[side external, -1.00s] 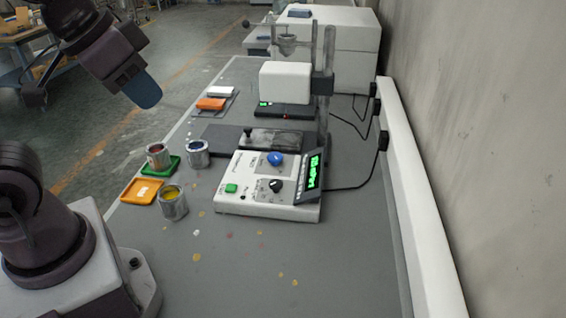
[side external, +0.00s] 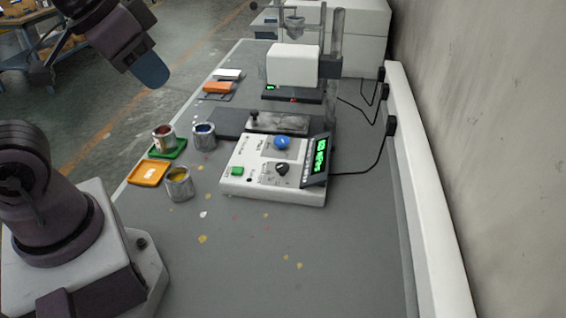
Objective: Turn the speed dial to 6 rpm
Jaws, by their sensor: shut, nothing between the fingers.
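A white control box (side external: 250,186) stands on the grey table. It has a blue knob (side external: 282,142) and, nearer the front, a black dial (side external: 282,169) with a pale mark. Their labels and scale are too small to read, so I cannot tell which is the speed dial or where it points. A tilted display (side external: 318,157) at the box's right shows green figures that I cannot read. My gripper (side external: 152,72), with blue fingers, hangs at the upper left, shut and empty. It is well away from the box and touches nothing.
Paint cans (side external: 179,184) stand left of the box, near an orange tray (side external: 149,172) and a green tray (side external: 181,153). A glass-and-white apparatus (side external: 292,65) rises behind the box. A cable and a wall lie right. The front of the table (side external: 290,260) is clear.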

